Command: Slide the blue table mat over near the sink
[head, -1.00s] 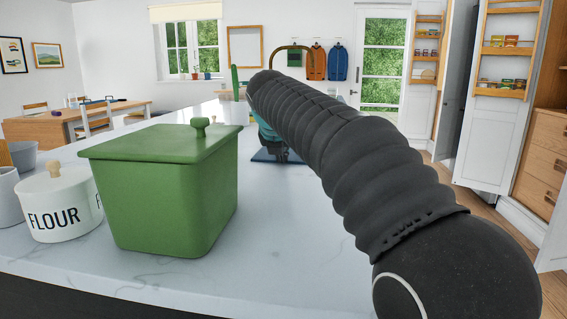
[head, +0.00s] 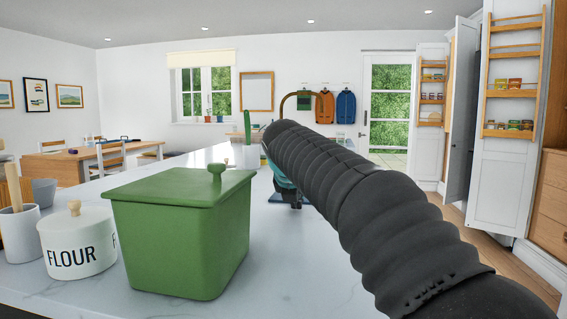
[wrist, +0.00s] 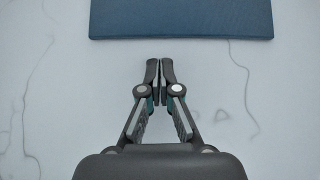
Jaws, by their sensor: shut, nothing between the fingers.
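The blue table mat (wrist: 180,18) lies flat on the pale marble counter, across the top of the wrist view. Its near edge is straight and its far part is outside that view. My gripper (wrist: 164,66) is shut and empty, with its fingertips just short of the mat's near edge in that picture. I cannot tell how high the tips are above the counter. In the head view my arm hides most of the mat and part of the gripper. A curved brass tap (head: 298,96) rises beyond my arm; the sink basin is hidden.
A green lidded box (head: 182,240) stands on the counter left of my arm. A white flour canister (head: 76,245) and a utensil pot (head: 19,235) are farther left. A potted cactus (head: 248,150) stands beyond the box. Bare marble surrounds my gripper in the wrist view.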

